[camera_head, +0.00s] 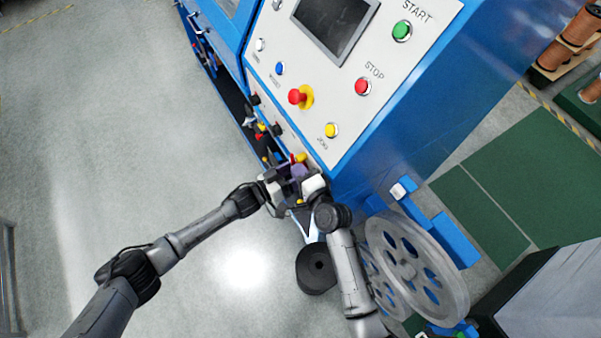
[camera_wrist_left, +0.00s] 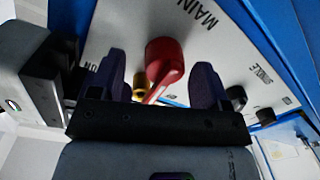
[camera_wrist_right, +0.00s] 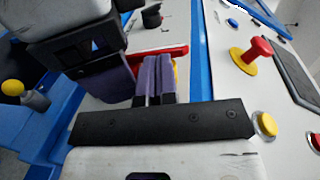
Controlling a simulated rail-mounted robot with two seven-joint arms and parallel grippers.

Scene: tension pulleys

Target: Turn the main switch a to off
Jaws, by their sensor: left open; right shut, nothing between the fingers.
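The main switch is a red rotary handle (camera_wrist_left: 165,62) on a pale panel, below the lettering MAIN, in the left wrist view. My left gripper (camera_wrist_left: 160,85) is open, with a dark purple finger on each side of the handle; contact cannot be told. In the right wrist view the red handle (camera_wrist_right: 168,51) shows as a bar behind the fingers of my right gripper (camera_wrist_right: 154,78). That gripper is shut and empty, close to the handle. In the head view both grippers crowd together at the lower panel edge and mostly cover the switch.
Black knobs (camera_wrist_left: 236,95) sit right of the handle in the left wrist view. In the head view, the sloped panel carries a red emergency button (camera_head: 296,97), a yellow button (camera_head: 331,130) and a screen (camera_head: 335,25). A grey spoked pulley (camera_head: 417,265) stands beside my right arm.

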